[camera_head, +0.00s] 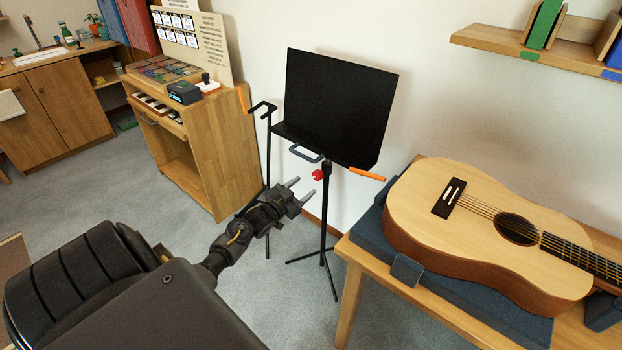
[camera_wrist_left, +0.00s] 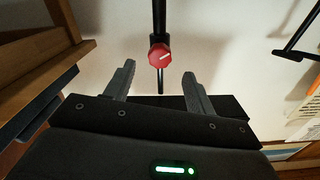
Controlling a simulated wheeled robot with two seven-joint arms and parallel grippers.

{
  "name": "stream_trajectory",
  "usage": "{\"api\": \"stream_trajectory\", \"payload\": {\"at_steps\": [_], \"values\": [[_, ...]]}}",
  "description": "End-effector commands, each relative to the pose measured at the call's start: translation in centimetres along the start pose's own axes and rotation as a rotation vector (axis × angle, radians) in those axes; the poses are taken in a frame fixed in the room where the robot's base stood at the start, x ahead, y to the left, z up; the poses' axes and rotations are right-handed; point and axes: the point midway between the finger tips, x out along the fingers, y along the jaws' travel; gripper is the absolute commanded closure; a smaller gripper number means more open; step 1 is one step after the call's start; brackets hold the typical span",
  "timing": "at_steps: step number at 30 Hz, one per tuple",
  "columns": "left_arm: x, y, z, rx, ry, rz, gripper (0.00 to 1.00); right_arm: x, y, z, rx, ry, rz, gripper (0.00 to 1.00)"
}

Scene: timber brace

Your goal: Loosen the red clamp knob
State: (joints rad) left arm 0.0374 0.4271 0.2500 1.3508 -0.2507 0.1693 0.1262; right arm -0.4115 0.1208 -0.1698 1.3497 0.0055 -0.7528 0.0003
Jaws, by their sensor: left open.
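The red clamp knob (camera_head: 318,174) sits on the pole of the black music stand (camera_head: 335,100), just below its desk. In the left wrist view the red knob (camera_wrist_left: 159,56) has a white line on its face and lies beyond the fingertips, between them from side to side. My left gripper (camera_head: 304,189) is open and empty, a little to the left of and below the knob, apart from it. Its two fingers also show in the left wrist view (camera_wrist_left: 160,75). My right gripper is not in view.
A guitar (camera_head: 470,225) lies on a dark mat on a wooden table (camera_head: 350,262) to the right of the stand. A wooden cabinet (camera_head: 215,150) stands to the left. An orange-ended handle (camera_head: 367,174) juts out under the desk. The stand's tripod legs (camera_head: 325,262) spread on the floor.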

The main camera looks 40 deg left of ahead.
Motion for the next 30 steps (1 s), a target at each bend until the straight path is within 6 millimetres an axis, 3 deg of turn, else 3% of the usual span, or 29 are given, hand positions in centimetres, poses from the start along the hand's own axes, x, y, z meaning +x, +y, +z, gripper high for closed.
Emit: {"api": "stream_trajectory", "payload": {"at_steps": [3, 7, 26, 30], "values": [[-1.8, 0.1, 0.1, -0.001, -0.002, 0.001, 0.45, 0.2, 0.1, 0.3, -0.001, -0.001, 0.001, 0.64], [-2.9, 0.0, 0.0, 0.0, -0.001, 0.0, 0.45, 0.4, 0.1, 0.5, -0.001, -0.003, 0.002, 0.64], [-3.1, 0.0, 0.0, -0.001, -0.001, 0.0, 0.45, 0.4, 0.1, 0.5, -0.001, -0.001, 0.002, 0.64], [-3.7, 0.9, 1.9, -0.014, -0.054, 0.003, 0.45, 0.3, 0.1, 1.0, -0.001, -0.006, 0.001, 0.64]]}}
